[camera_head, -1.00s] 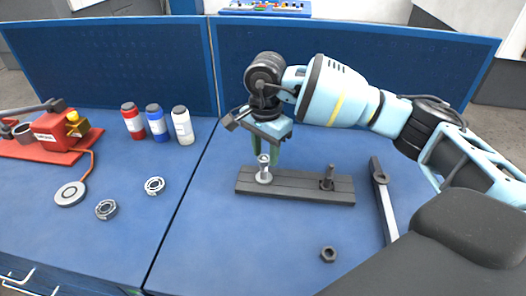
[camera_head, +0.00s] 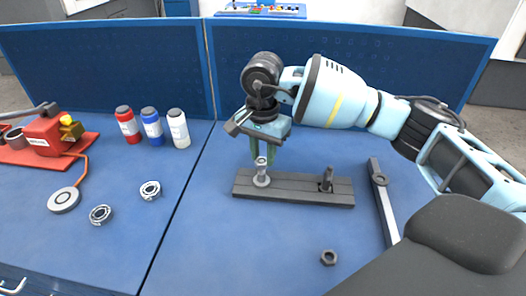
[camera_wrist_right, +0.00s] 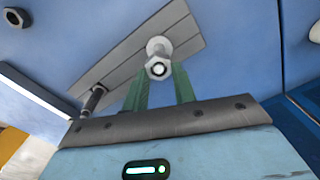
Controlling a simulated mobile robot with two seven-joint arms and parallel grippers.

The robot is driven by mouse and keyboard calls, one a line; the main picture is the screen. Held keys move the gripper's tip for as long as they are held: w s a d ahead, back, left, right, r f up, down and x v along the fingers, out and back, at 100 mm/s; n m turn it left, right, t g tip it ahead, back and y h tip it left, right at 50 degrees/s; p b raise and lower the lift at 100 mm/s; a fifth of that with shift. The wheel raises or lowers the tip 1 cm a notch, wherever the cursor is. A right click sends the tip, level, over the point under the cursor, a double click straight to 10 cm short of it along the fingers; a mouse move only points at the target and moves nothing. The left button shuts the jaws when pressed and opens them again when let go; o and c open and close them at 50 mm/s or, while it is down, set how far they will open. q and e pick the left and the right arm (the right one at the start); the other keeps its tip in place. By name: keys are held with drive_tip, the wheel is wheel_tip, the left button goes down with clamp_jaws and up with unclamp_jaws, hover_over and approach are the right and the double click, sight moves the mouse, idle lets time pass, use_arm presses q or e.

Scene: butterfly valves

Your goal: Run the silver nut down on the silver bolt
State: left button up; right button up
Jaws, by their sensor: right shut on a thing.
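The silver bolt (camera_head: 261,180) stands upright at the left end of a dark grey bar (camera_head: 295,190). The silver nut (camera_head: 261,161) is at the bolt's upper end. In the right wrist view, the silver nut (camera_wrist_right: 158,68) shows as a hexagon with the bright bolt end inside it. My right gripper (camera_head: 261,158) comes down from above with green fingers on either side of the nut. Its fingertips (camera_wrist_right: 160,74) are shut on the nut, partly hiding its sides. How far the nut sits down the thread cannot be told. My left gripper is out of view.
A dark bolt (camera_head: 327,180) stands at the bar's right end. A dark nut (camera_head: 329,258) lies in front. A long wrench (camera_head: 385,205) lies right of the bar. Bottles, bearings and a red vise (camera_head: 45,137) are at left. A blue panel (camera_head: 345,90) closes the back.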

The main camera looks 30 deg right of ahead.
drive_tip(key=m+p, duration=0.1)
drive_tip(key=m, duration=0.2)
drive_tip(key=m+p, duration=0.2)
drive_tip(key=m, duration=0.2)
drive_tip(key=m+p, duration=0.1)
drive_tip(key=m, duration=0.2)
drive_tip(key=shift+s+a+r+m, duration=0.2)
drive_tip(key=shift+s+r+m, duration=0.05)
drive_tip(key=shift+r+m, duration=0.05)
drive_tip(key=o, duration=0.6)
drive_tip(key=shift+m+p, duration=0.35)
drive_tip(key=shift+m, duration=0.15)
drive_tip(key=o, duration=0.5)
drive_tip(key=shift+f, duration=0.35)
use_arm(q)
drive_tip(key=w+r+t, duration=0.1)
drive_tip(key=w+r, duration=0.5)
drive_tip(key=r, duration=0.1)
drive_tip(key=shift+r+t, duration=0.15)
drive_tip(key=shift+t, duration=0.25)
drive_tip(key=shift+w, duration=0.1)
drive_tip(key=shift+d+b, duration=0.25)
drive_tip(key=shift+b, duration=0.05)
use_arm(e)
drive_tip(key=shift+r, duration=3.9)
